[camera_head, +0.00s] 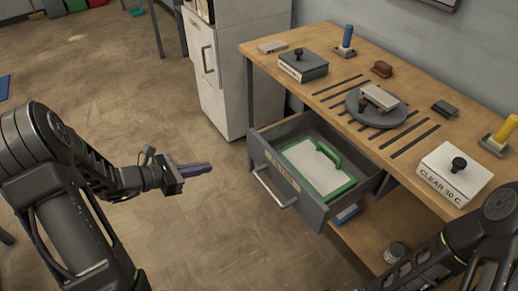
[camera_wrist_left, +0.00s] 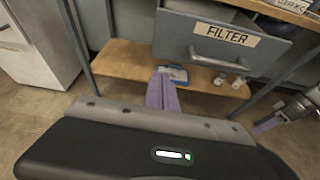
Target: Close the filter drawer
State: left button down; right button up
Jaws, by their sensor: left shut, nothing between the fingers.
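The grey filter drawer (camera_head: 288,187) stands pulled out of the workbench in the head view. Inside it lies a green-framed filter (camera_head: 318,167) with a pale centre. In the left wrist view the drawer front (camera_wrist_left: 188,42) shows a FILTER label and a bar handle (camera_wrist_left: 224,63). My left gripper (camera_head: 197,170), with purple fingers, is shut and empty, left of the drawer front and apart from it. Its fingers also show in the left wrist view (camera_wrist_left: 162,92). My right gripper (camera_wrist_left: 268,124) shows small at the right of the left wrist view; its jaw opening is unclear.
The wooden bench top (camera_head: 330,62) carries a grey box, a round turntable (camera_head: 377,108) and a white CLEAR 30 C box (camera_head: 453,175). A lower shelf (camera_head: 365,236) lies under the drawer. A white cabinet (camera_head: 222,75) stands left of the bench. Floor before the drawer is clear.

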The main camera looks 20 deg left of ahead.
pick_arm(q)
jog(key=shift+d+r+n+t+h, duration=0.15)
jog(key=shift+r+h, duration=0.05)
jog(key=shift+r, duration=0.25)
jog(key=shift+d+r+n+t+h, duration=0.15)
jog(key=shift+r+h, duration=0.05)
jog(key=shift+r, duration=0.2)
jog(key=shift+w, duration=0.1)
send_near(255, 151)
jog(key=x, duration=0.5)
jog(key=shift+w+d+f, duration=0.1)
jog(key=shift+w+f, duration=0.05)
jog(key=shift+f, duration=0.1)
jog(key=shift+w+d, duration=0.35)
jog(key=shift+w, duration=0.1)
